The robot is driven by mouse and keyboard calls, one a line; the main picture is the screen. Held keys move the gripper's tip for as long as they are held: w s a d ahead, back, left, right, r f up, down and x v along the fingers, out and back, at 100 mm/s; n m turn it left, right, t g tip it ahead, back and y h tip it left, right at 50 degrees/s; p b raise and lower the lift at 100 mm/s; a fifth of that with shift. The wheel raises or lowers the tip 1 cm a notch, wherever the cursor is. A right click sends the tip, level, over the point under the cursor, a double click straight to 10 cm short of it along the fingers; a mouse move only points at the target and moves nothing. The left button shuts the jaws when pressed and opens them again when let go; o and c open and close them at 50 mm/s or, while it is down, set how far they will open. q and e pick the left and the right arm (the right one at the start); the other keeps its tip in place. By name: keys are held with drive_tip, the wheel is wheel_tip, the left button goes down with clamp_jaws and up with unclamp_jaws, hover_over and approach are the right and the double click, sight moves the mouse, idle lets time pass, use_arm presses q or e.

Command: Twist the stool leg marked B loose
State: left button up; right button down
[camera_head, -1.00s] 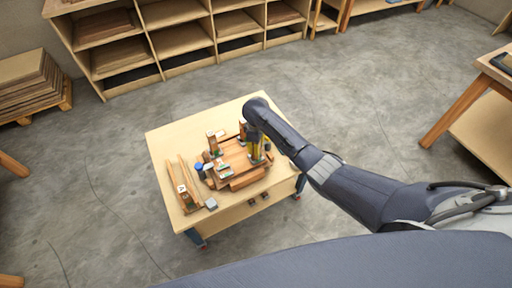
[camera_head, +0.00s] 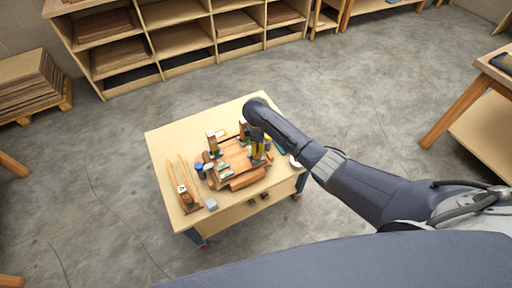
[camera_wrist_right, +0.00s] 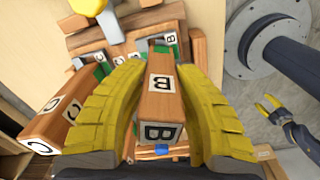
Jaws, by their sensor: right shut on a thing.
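The upturned wooden stool (camera_head: 241,182) lies on the worktable, with several short legs standing up from it. My right gripper (camera_head: 258,153) is over its right side, pointing down. In the right wrist view, the yellow fingers of my right gripper (camera_wrist_right: 163,110) are shut on the leg marked B (camera_wrist_right: 160,84). The leg runs lengthwise between the fingers, with its B labels showing. A leg marked C (camera_wrist_right: 58,115) stands beside the left finger. A small B label (camera_wrist_right: 170,39) shows on the stool near the held leg. My left gripper (camera_wrist_right: 272,105) hangs apart at the right, fingers spread and empty.
The worktable (camera_head: 165,140) has bare room at its back left. Long wooden pieces (camera_head: 186,195), a small grey block (camera_head: 211,203) and a blue-topped item (camera_head: 199,167) lie around the stool. Shelves (camera_head: 180,40) stand behind, across open floor.

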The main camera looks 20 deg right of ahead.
drive_tip(key=shift+f+n, duration=0.1)
drive_tip(key=shift+n, duration=0.4)
drive_tip(key=shift+n, duration=1.6)
drive_tip(key=shift+c, duration=2.4)
unclamp_jaws()
drive_tip(key=shift+r, duration=0.25)
drive_tip(key=shift+r, duration=3.3)
